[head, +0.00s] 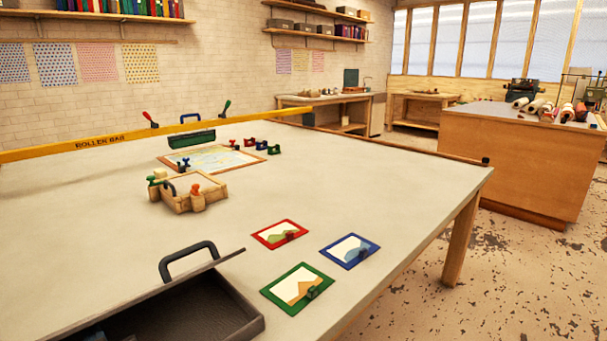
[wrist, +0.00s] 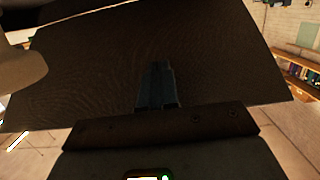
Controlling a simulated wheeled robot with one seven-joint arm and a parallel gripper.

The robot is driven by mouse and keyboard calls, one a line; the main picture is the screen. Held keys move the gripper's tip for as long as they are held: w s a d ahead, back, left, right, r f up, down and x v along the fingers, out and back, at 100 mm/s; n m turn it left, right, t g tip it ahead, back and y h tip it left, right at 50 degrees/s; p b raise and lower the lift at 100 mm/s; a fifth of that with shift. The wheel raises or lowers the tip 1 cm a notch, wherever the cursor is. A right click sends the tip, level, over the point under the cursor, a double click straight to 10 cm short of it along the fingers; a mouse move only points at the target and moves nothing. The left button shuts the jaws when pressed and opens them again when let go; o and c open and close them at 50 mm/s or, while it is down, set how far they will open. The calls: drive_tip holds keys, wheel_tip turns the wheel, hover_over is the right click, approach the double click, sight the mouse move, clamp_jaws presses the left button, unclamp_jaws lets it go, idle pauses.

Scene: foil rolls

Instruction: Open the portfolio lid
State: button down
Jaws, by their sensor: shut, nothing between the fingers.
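The portfolio is a dark, shallow case (head: 243,318) at the bottom left of the head view, cut off by the frame. Its lid (head: 165,288) shows as a tilted panel, raised from the case, so part of the dark interior is visible. A dark grey handle (head: 188,254) stands just behind the lid's edge. In the wrist view a broad dark textured panel, which looks like the lid (wrist: 85,75), fills most of the picture. My gripper (wrist: 156,68) is shut and empty in front of this panel; whether it touches is unclear. My gripper is not clearly visible in the head view.
Three framed cards, red (head: 268,232), blue (head: 345,243) and green (head: 288,272), lie right of the case on the table (head: 400,210). A wooden block fixture (head: 185,195), a framed sheet (head: 225,160) and a yellow roller bar (head: 100,143) are farther back. The table's right side is clear.

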drive_tip(key=shift+r+b+x, duration=0.2)
drive_tip(key=shift+b+x, duration=0.35)
drive_tip(key=shift+x, duration=0.55)
drive_tip(key=shift+r+b+x, duration=0.15)
drive_tip(key=shift+b+x, duration=0.4)
drive_tip(key=shift+x, duration=0.6)
drive_tip(key=shift+r+b+x, duration=0.2)
drive_tip(key=shift+b+x, duration=0.35)
drive_tip(key=shift+x, duration=0.55)
drive_tip(key=shift+w+a, duration=0.1)
drive_tip(key=shift+r+b+x, duration=0.25)
drive_tip(key=shift+b+x, duration=1.15)
drive_tip(key=shift+x, duration=0.45)
drive_tip(key=shift+r+b+x, duration=0.2)
drive_tip(key=shift+b+x, duration=1.2)
drive_tip(key=shift+x, duration=0.4)
drive_tip(key=shift+r+p, duration=0.3)
drive_tip(key=shift+p, duration=0.3)
drive_tip(key=p+v, duration=1.2)
drive_tip(key=v, duration=0.4)
